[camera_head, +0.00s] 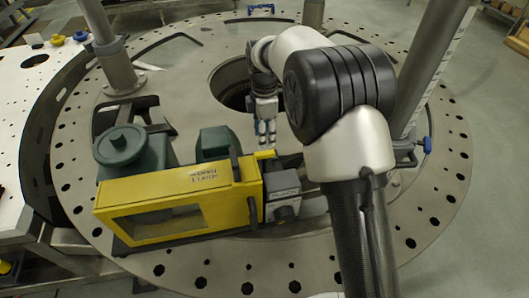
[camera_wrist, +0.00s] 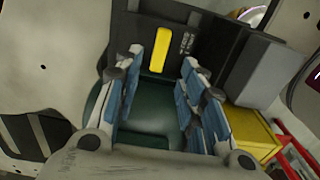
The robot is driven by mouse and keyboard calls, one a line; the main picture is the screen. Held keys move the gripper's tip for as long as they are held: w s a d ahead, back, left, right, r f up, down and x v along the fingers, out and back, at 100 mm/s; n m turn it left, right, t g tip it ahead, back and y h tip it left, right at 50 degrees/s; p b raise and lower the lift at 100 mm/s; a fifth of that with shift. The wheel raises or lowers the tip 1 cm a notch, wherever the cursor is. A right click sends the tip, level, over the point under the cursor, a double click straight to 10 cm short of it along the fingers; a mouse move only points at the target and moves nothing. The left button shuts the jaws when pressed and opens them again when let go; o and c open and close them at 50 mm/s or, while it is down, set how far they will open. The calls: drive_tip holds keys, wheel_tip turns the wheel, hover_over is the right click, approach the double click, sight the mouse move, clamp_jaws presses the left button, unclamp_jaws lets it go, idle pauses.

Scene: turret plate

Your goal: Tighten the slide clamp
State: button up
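A yellow lever-like bar (camera_wrist: 159,48), which may be the slide clamp's handle, stands against a dark plate (camera_wrist: 205,38) with small white lettering in the wrist view. A small yellow piece (camera_head: 265,154) below my gripper in the head view looks like the same part. My gripper (camera_head: 266,140) points down over the back of the yellow-framed machine (camera_head: 165,190). In the wrist view my gripper (camera_wrist: 174,62) is open, its blue-padded fingers apart.
A green rounded housing (camera_head: 124,145) and a smaller green block (camera_head: 214,143) stand left of my gripper. A grey block (camera_head: 283,190) sits at the machine's right end. The round perforated plate (camera_head: 290,262) carries posts, including a grey column (camera_head: 432,65) at right.

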sight(265, 153)
wheel_tip(265, 153, down, 8)
drive_tip(key=shift+r+b, duration=0.25)
drive_tip(key=shift+b, duration=0.45)
drive_tip(key=shift+c, duration=0.3)
clamp_jaws()
